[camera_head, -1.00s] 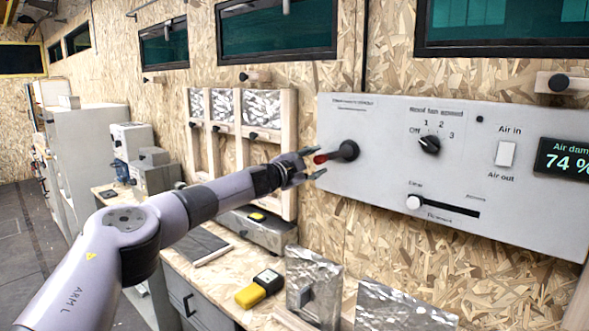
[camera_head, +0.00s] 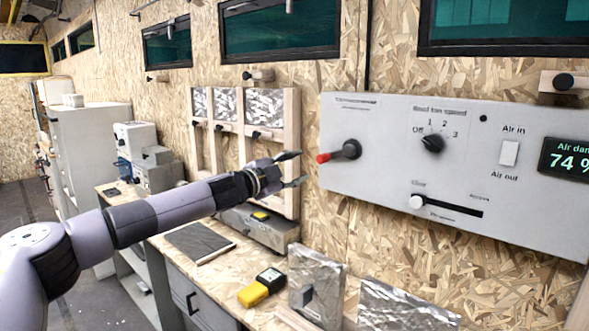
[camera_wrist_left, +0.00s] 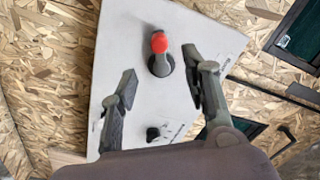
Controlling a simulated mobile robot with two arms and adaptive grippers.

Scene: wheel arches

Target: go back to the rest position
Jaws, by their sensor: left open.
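My left gripper (camera_head: 302,168) is open and empty, to the left of the grey control panel (camera_head: 385,120) on the wall. A black lever with a red tip (camera_head: 340,152) sticks out of the panel's left part, just right of my fingertips and apart from them. In the left wrist view, my open left gripper (camera_wrist_left: 160,90) shows with the red-tipped lever (camera_wrist_left: 160,52) ahead between and beyond its fingers. No finger touches the lever. My right gripper is not in view.
A workbench (camera_head: 190,240) runs below, with a yellow-and-black device (camera_head: 261,287) and foil-covered panels (camera_head: 318,285) on it. A wooden frame (camera_head: 245,150) with foil stands behind my gripper. The panel also has a fan knob (camera_head: 433,143), a slider (camera_head: 417,202) and a switch (camera_head: 509,153).

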